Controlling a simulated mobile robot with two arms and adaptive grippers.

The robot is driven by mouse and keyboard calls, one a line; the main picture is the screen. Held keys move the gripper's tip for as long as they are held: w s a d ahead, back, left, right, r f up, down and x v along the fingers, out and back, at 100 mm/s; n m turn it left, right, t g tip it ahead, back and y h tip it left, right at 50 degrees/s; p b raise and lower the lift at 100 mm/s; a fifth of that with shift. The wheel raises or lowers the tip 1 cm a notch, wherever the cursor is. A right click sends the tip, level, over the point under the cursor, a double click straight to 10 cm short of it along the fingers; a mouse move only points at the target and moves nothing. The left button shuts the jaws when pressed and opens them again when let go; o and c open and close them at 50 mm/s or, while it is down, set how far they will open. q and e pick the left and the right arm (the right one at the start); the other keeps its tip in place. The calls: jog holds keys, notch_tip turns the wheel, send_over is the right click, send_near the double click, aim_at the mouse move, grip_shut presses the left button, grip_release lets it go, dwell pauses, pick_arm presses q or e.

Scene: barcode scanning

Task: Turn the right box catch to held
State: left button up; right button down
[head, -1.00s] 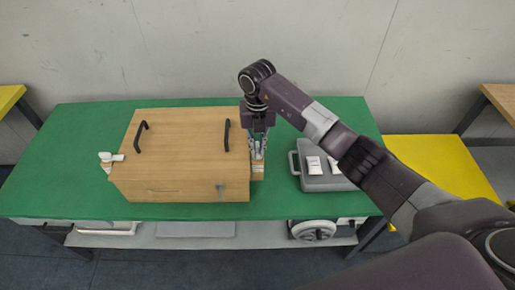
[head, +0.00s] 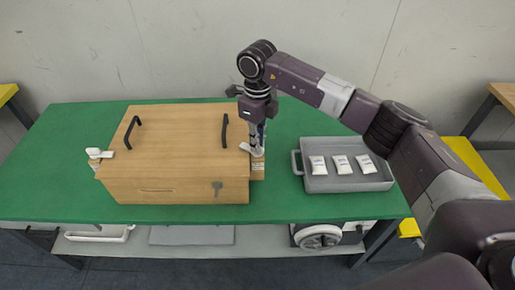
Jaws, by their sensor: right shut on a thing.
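A wooden box (head: 165,160) with two black handles on its lid stands on the green table. The right box catch (head: 247,149) is a small white piece at the box's right side, with its end lying towards the lid's right edge. My right gripper (head: 258,148) points down over it and is shut on it, and its fingers hide part of it. The left catch (head: 95,153) is a similar white piece at the box's left side. My left gripper is not in view.
A grey tray (head: 375,182) with three white packets stands to the right of the box. Green table (head: 60,180) is bare at the left and behind the tray. My right arm reaches over the tray's right side.

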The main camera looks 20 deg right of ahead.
jog(key=n+b, duration=0.2)
jog(key=n, duration=0.2)
jog(key=shift+b, duration=0.35)
jog(key=shift+n+b, duration=0.55)
jog(key=shift+n, duration=0.65)
jog(key=shift+r, duration=0.1)
jog(key=c, duration=2)
grip_release()
jog(key=shift+c, duration=0.2)
jog(key=shift+r, duration=0.15)
notch_tip(320, 180, up, 12)
